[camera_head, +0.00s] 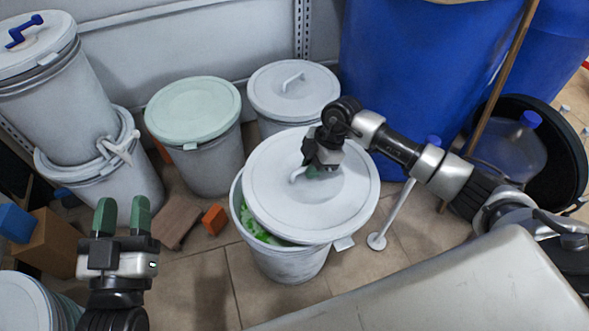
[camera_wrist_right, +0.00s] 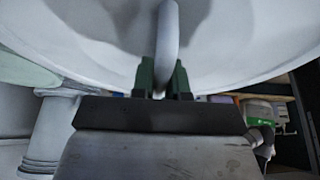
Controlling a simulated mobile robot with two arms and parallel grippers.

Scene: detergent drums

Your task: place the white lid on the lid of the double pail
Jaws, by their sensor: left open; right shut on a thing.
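The white lid (camera_head: 335,208) is held by its handle in my right gripper (camera_head: 318,168). It hangs over the open pail (camera_head: 285,262), which has green contents showing at its left side. The lid looks shifted to the right of the rim; whether it touches the rim I cannot tell. In the right wrist view the gripper (camera_wrist_right: 163,80) is closed on the lid's handle (camera_wrist_right: 168,40). The double pail (camera_head: 75,95) stands at the far left, one pail stacked on another, with a white lid (camera_head: 30,42) on top carrying a blue-handled item. My left gripper (camera_head: 122,215) is open and empty at the lower left.
A pail with a pale green lid (camera_head: 193,110) and one with a white handled lid (camera_head: 292,90) stand behind. Blue drums (camera_head: 430,75) are at the back right. An orange block (camera_head: 214,220), a brown block (camera_head: 178,222) and a cardboard box (camera_head: 50,245) lie at the left.

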